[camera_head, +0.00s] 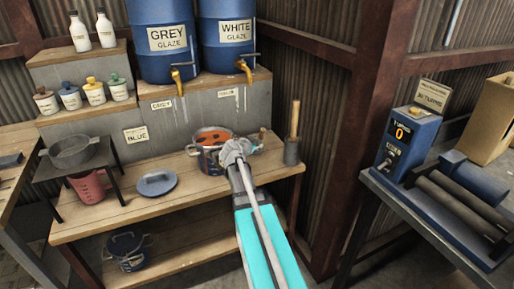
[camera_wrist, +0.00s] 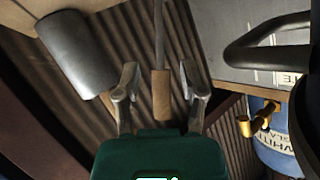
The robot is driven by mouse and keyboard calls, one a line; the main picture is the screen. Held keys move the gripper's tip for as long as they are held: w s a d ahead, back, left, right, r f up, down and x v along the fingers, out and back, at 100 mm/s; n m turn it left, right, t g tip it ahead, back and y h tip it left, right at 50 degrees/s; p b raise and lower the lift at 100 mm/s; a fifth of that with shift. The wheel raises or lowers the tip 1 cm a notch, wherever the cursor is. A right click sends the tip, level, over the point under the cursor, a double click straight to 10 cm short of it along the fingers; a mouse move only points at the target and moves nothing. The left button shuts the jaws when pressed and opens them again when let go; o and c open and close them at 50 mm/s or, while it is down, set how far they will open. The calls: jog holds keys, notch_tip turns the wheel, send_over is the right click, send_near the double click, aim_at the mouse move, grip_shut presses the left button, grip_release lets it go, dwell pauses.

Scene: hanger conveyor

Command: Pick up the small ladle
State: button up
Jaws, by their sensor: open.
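In the wrist view, a brown wooden handle (camera_wrist: 162,98) on a thin metal rod lies between my gripper's (camera_wrist: 160,76) two fingers, with a gap on each side. It looks like the small ladle; its bowl is out of view. A small wooden piece (camera_head: 262,132) shows just right of the gripper and may be the handle's end. My gripper is open and holds nothing.
A grey cup (camera_head: 292,152) with a wooden-handled tool stands right of my gripper; a grey cylinder (camera_wrist: 75,55) shows in the wrist view. Glaze barrels (camera_head: 226,35) with taps stand behind.

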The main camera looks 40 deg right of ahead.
jog(key=shift+b+x, duration=0.8)
jog(key=shift+x, duration=1.85)
jog(key=shift+c, duration=0.3)
grip_shut()
